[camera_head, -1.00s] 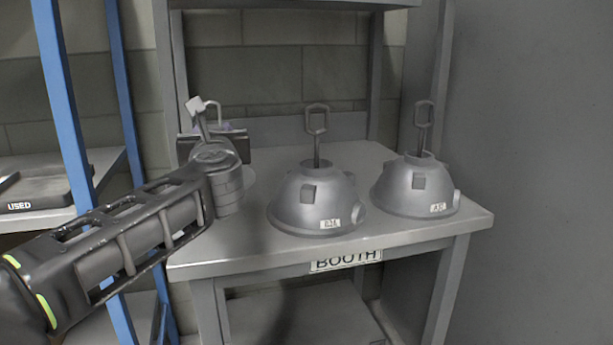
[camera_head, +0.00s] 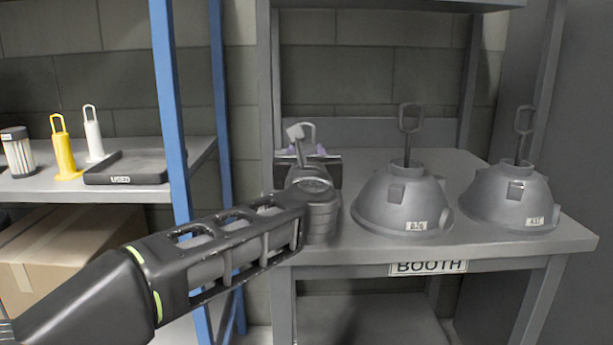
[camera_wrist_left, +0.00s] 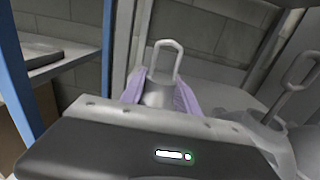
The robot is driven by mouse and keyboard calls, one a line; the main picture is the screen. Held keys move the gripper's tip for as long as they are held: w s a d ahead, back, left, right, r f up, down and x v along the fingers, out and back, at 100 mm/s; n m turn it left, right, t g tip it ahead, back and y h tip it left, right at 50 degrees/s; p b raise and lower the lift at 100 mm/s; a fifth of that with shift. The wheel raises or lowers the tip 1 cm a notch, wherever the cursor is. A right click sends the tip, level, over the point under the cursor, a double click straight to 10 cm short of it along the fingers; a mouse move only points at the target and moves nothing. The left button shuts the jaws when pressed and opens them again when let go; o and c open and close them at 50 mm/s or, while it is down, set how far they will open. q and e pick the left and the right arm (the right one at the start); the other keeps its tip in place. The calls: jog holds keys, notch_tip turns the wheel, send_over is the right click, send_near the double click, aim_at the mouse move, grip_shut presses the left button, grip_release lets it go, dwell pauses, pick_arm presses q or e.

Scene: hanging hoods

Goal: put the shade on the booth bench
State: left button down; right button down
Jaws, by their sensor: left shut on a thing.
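My left gripper (camera_head: 318,158) is over the left part of the grey booth bench (camera_head: 460,252). It is shut on a grey shade, seen in the left wrist view as a neck with a tall wire loop (camera_wrist_left: 168,58) between the purple finger pads. My right gripper is not in view.
Two grey domed hoods with upright loops, a middle one (camera_head: 385,205) and a right one (camera_head: 500,198), stand right of my gripper. A blue post (camera_head: 172,110) rises at left. The left shelf holds a black tray (camera_head: 130,170), yellow (camera_head: 64,150) and white (camera_head: 94,138) handled items and a ribbed canister (camera_head: 18,155).

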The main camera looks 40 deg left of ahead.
pick_arm(q)
notch_tip(320, 180, down, 4)
jog(key=shift+f+b, duration=0.1)
jog(key=shift+b, duration=0.6)
jog(key=shift+f, duration=0.15)
jog(key=c, duration=0.9)
grip_release()
